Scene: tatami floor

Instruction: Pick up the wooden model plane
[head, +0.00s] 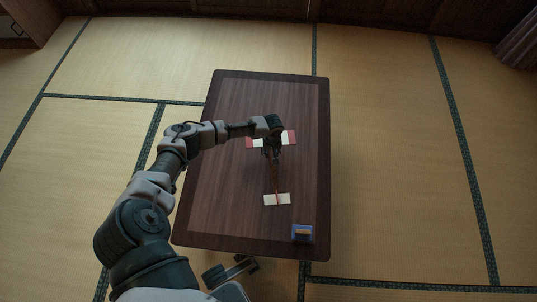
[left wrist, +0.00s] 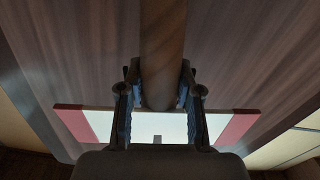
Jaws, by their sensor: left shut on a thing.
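The wooden model plane (head: 276,198) is on the dark wooden table, with its white tail toward the near edge and its red-tipped white wing farther back. My left gripper (head: 272,148) is over the plane's body near the wing and hides part of it. In the left wrist view, the plane's round brown fuselage (left wrist: 162,55) lies between the two fingers of my left gripper (left wrist: 160,95), which are shut on it. The white wing with red ends (left wrist: 75,122) spans below the fingers there. I cannot tell whether the plane touches the table.
The dark table (head: 225,200) stands on tatami flooring (head: 390,150). A small blue and orange object (head: 302,233) sits at the table's near right corner. The table is otherwise clear, with open floor around it.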

